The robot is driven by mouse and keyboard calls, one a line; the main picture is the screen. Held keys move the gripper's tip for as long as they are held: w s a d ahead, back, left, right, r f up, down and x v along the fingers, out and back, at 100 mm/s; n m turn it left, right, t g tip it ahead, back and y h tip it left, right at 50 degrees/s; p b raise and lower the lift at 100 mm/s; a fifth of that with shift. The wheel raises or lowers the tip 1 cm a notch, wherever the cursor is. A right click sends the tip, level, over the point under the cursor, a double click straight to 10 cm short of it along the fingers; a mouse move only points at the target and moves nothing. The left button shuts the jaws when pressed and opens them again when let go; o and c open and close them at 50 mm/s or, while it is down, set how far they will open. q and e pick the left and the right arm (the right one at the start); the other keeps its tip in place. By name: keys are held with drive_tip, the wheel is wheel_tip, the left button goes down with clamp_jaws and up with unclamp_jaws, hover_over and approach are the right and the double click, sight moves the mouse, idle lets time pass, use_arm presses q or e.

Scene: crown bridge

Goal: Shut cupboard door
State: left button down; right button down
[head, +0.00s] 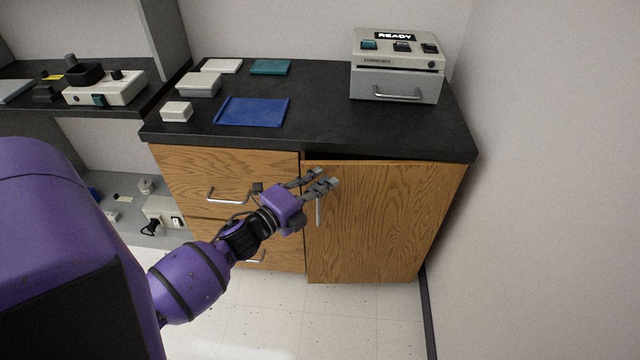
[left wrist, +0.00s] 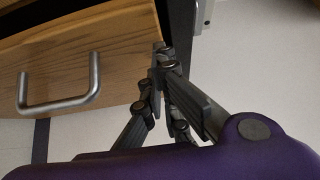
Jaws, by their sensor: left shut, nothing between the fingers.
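The cupboard door (head: 375,225) is the oak door on the right half of the cabinet. Its top edge stands a little out from the cabinet, with a dark gap (head: 350,155) under the counter, so it looks slightly ajar. Its vertical metal handle (head: 318,211) is near its left edge. My left gripper (head: 327,183) is shut and empty, in front of the door's upper left part, just above the handle. I cannot tell whether it touches the door. In the left wrist view, the shut fingers (left wrist: 162,58) are beside a wooden panel with a U-shaped handle (left wrist: 60,100).
Drawers (head: 228,178) with metal handles are left of the door. The black countertop (head: 330,115) holds a blue tray (head: 252,112), small boxes and a curing box (head: 398,65) marked READY. A wall (head: 540,200) stands close on the right. Floor (head: 270,320) in front is clear.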

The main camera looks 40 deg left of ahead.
sight(323, 168)
drive_tip(key=shift+s+f, duration=0.15)
use_arm(q)
drive_tip(key=w+a, duration=0.1)
drive_tip(key=w+a+b, duration=0.1)
drive_tip(key=w, duration=0.1)
drive_tip(key=shift+a+f, duration=0.1)
drive_tip(key=shift+a, duration=0.2)
drive_tip(key=shift+w+a, duration=0.1)
use_arm(e)
drive_tip(key=shift+s+f, duration=0.15)
drive_tip(key=shift+f, duration=0.25)
drive_tip(key=shift+r, duration=0.2)
